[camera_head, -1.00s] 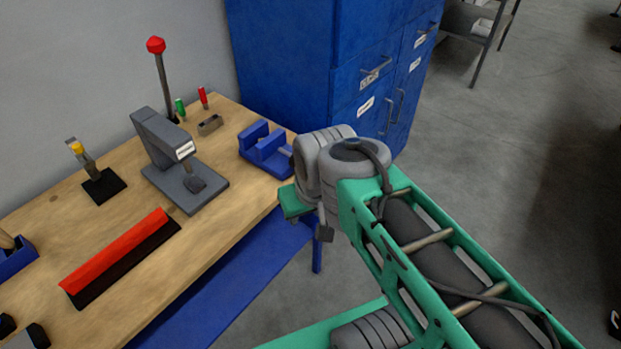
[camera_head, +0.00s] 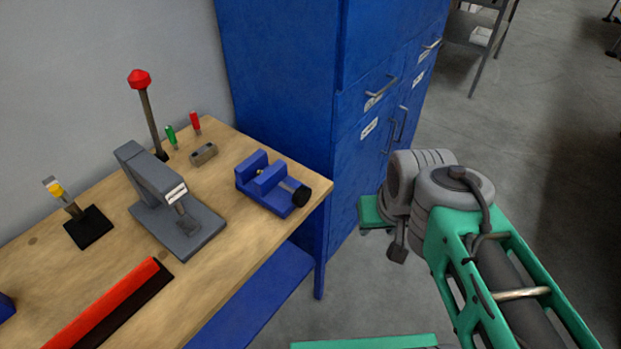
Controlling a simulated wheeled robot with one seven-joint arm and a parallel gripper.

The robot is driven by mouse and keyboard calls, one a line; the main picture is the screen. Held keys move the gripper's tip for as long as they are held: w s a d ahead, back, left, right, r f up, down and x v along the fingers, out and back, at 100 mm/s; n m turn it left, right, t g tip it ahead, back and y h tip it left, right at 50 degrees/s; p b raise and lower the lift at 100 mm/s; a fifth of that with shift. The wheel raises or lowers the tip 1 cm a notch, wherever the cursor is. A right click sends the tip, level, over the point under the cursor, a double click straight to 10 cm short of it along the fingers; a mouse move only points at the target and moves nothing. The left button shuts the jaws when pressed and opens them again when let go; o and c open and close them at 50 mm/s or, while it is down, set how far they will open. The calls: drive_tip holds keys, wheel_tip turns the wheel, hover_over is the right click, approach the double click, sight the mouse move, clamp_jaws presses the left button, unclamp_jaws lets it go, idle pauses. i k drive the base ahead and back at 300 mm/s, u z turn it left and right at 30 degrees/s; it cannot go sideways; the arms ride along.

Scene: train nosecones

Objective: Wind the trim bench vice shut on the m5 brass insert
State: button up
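The blue bench vice (camera_head: 264,190) stands near the right end of the wooden bench. Its black winding knob (camera_head: 301,196) faces the bench's right end, on a grey screw. A tiny yellow spot, perhaps the brass insert (camera_head: 259,171), shows between the jaws; I cannot tell whether the jaws touch it. My gripper (camera_head: 397,254) is partly in view at the end of my arm, right of the bench and well apart from the vice. Its fingers are too hidden and small to tell whether they are open.
A grey press (camera_head: 180,215) stands left of the vice, with a red-knobbed lever (camera_head: 147,110) behind. A small grey block (camera_head: 203,154) sits behind the vice. A red-and-black bar (camera_head: 110,305) lies in front. The blue cabinet (camera_head: 290,90) rises behind.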

sight(301, 197)
drive_tip(key=i, duration=0.5)
drive_tip(key=u, duration=1.7)
drive_tip(key=k, duration=0.8)
drive_tip(key=u, duration=0.5)
